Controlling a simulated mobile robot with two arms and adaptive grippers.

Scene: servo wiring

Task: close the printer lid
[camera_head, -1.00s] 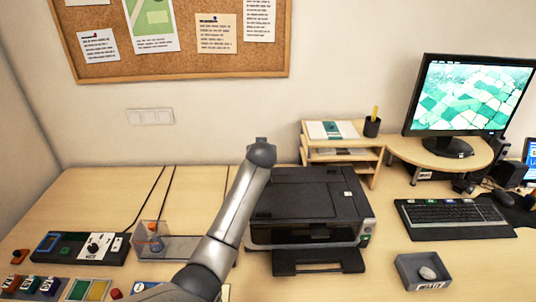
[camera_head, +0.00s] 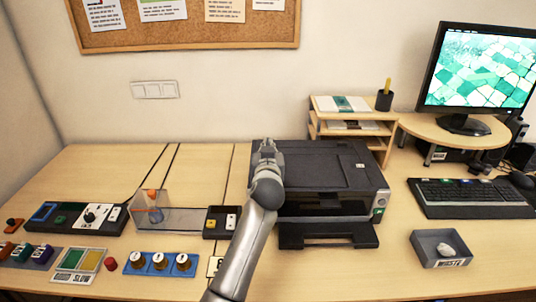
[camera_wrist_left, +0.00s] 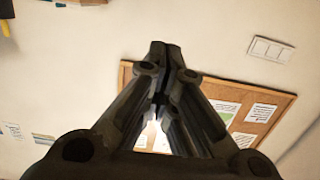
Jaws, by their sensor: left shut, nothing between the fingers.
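The black printer (camera_head: 330,208) stands on the desk right of the middle in the head view. Its lid (camera_head: 322,166) lies flat on top and looks closed. My left gripper (camera_head: 266,146) is at the back left corner of the printer, over or beside the lid's left edge; contact cannot be told. My left forearm covers part of the printer's left side. In the left wrist view the gripper's fingers (camera_wrist_left: 160,95) are shut with nothing between them. My right gripper is in no view.
A paper shelf (camera_head: 350,127) and a monitor (camera_head: 482,75) stand behind and right of the printer. A keyboard (camera_head: 470,197) and a grey tray (camera_head: 440,250) are to the right. Control boxes and a blue knob panel (camera_head: 160,263) lie left of my arm.

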